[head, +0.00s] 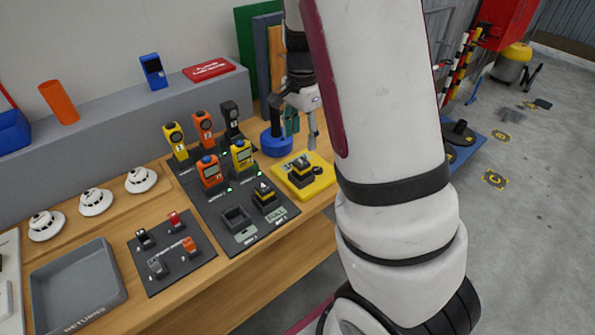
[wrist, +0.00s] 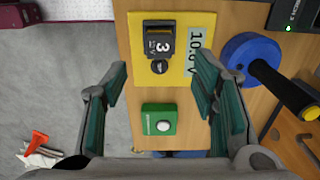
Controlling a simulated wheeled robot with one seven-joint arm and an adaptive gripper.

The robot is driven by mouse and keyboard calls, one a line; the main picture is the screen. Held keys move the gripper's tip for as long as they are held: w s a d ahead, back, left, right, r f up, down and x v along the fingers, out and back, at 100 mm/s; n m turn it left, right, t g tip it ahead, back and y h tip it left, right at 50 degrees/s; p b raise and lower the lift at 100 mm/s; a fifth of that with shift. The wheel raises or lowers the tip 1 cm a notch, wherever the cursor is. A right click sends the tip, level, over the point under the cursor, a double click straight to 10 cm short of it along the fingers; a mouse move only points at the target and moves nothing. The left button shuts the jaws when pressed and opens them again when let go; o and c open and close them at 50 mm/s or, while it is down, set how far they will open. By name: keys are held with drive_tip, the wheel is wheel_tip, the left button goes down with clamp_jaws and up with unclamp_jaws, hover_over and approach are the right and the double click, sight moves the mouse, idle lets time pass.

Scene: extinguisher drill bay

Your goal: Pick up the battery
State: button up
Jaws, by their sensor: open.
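A dark battery-like block with a "3" on its label (wrist: 158,40) sits on a yellow plate (wrist: 202,27) at the top of the wrist view. The plate has a "10.8 V" readout. In the head view the same block (head: 299,167) is on the yellow plate (head: 322,184) near the bench edge. Another dark block with a yellow mark (head: 265,196) sits in the black charging board (head: 215,205). My gripper (head: 301,128) is above and behind the yellow plate. In the wrist view my gripper (wrist: 162,75) is open and empty, its fingers wide apart.
A green box with a white button (wrist: 159,119) shows between my fingers in the wrist view. A blue round base (wrist: 238,52) with a dark handle stands close to the right. Several handheld devices stand on the board. A grey tray (head: 78,285) is at front left.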

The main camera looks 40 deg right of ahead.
sight(301, 162)
wheel_tip(301, 162, down, 11)
drive_tip(key=shift+r+p, duration=0.1)
drive_tip(key=shift+p, duration=0.35)
clamp_jaws()
